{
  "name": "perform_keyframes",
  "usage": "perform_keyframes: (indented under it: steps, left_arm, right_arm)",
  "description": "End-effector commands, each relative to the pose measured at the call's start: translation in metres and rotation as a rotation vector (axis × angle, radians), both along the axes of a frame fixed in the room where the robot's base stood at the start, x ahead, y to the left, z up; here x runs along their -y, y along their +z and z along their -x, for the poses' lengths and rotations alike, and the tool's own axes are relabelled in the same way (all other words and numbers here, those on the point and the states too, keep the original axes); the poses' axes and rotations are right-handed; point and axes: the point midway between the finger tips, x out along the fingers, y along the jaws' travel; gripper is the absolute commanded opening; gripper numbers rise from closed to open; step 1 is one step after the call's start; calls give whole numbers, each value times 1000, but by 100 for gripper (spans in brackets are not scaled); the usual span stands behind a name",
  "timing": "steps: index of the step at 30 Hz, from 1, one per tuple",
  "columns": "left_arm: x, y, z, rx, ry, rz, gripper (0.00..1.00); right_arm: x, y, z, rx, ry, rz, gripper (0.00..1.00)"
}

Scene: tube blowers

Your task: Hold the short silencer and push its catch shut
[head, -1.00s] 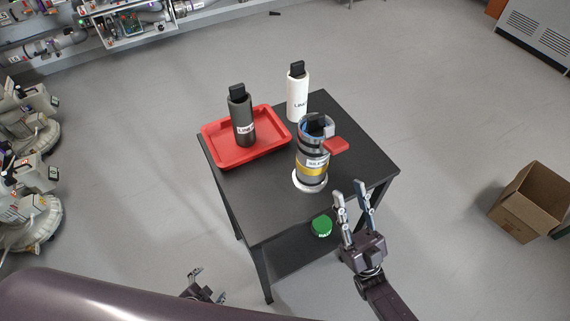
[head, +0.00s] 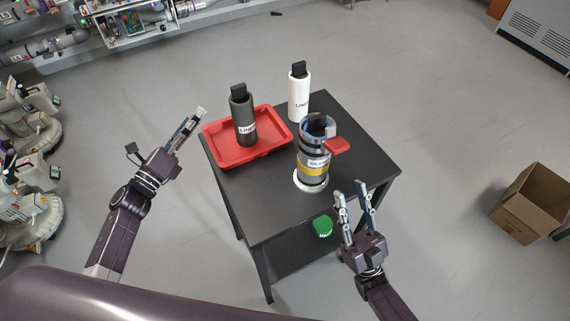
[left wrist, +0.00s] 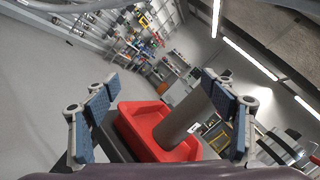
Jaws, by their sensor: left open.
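The short silencer (head: 313,172), a grey cylinder with a yellow band and a label starting "SILE", stands upright on a white round base on the black table. Its red catch (head: 337,145) sticks out to the right near the top, apart from the body at its outer end. My left gripper (head: 197,116) is open and empty, left of the red tray; its spread fingers also show in the left wrist view (left wrist: 160,95). My right gripper (head: 351,188) is open and empty, at the table's front right edge, below and right of the silencer.
A red tray (head: 218,155) holds a dark grey "LINE" cylinder (head: 242,122). A white cylinder (head: 299,101) stands at the back of the black table (head: 262,205). A green round thing (head: 323,226) is low at the front. A cardboard box (head: 525,205) lies right on the floor.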

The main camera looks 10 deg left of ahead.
Motion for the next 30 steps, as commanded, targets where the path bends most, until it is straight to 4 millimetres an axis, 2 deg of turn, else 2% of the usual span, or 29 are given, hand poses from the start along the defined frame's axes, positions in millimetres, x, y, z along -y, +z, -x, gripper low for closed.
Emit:
perform_keyframes:
  steps: [1, 5, 6, 9, 11, 13, 15, 18, 21, 25, 30]
  left_arm:
    - [14, 29, -2, 68, -50, -77, 77]
    - [61, 91, 3, 229, -197, -269, 77]
    - [79, 107, 8, 277, -249, -326, 77]
    - [124, 139, 29, 398, -391, -478, 77]
    - [155, 146, 47, 463, -479, -574, 77]
    - [189, 129, 69, 498, -558, -662, 77]
    - [213, 98, 81, 483, -575, -700, 77]
    - [235, 59, 92, 439, -561, -722, 77]
    - [250, 29, 101, 399, -543, -737, 77]
    - [261, 7, 109, 367, -528, -749, 77]
    - [273, 0, 105, 358, -521, -753, 77]
  right_arm:
    - [0, 0, 0, 0, 0, 0, 29]
    - [0, 0, 0, 0, 0, 0, 29]
    - [0, 0, 0, 0, 0, 0, 29]
    - [0, 0, 0, 0, 0, 0, 29]
    - [0, 0, 0, 0, 0, 0, 29]
    - [0, -1, 0, 0, 0, 0, 29]
    - [0, -1, 0, 0, 0, 0, 29]
    - [0, 0, 0, 0, 0, 0, 29]
    - [0, 0, 0, 0, 0, 0, 29]
    - [0, 0, 0, 0, 0, 0, 29]
    - [0, 0, 0, 0, 0, 0, 29]
